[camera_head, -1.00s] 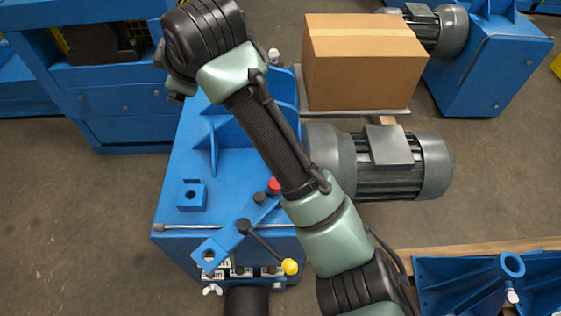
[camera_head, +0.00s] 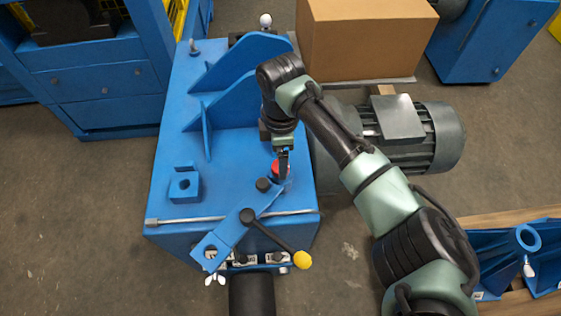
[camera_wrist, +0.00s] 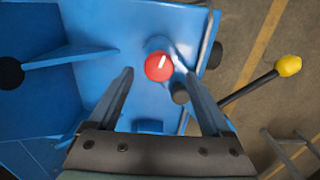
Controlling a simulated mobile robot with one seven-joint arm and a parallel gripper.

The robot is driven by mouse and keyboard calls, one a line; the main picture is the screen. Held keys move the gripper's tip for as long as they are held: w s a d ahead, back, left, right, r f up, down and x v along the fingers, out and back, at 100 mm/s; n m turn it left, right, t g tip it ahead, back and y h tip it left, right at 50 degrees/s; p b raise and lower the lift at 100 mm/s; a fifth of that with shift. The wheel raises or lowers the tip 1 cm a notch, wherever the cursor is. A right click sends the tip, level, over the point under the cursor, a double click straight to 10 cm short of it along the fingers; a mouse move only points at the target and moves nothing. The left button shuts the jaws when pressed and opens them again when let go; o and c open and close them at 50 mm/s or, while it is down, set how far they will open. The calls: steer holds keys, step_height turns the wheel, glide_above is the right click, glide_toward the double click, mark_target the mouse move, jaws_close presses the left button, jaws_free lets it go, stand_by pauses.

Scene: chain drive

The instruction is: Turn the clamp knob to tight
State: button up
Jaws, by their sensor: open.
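The clamp knob appears to be the red round knob (camera_head: 281,169) on the blue machine, near the motor. In the wrist view the red knob (camera_wrist: 158,66) carries a white mark line pointing up and slightly right. My gripper (camera_head: 282,165) is over the knob in the head view and partly hides it. In the wrist view my gripper (camera_wrist: 158,80) is open, with one finger on each side and the knob just beyond the gap between the tips. Nothing is held. Whether the fingers touch the knob cannot be told.
A dark cylinder (camera_wrist: 180,94) stands close to the right finger. A black lever with a yellow ball (camera_head: 302,259) sticks out below right. A blue arm bar (camera_head: 222,237), upright blue ribs (camera_head: 235,75) and a grey motor (camera_head: 400,130) surround the spot. A cardboard box (camera_head: 365,38) stands behind.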

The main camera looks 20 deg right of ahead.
steer(key=shift+f, duration=1.55)
steer(key=shift+w, duration=0.1)
jaws_close()
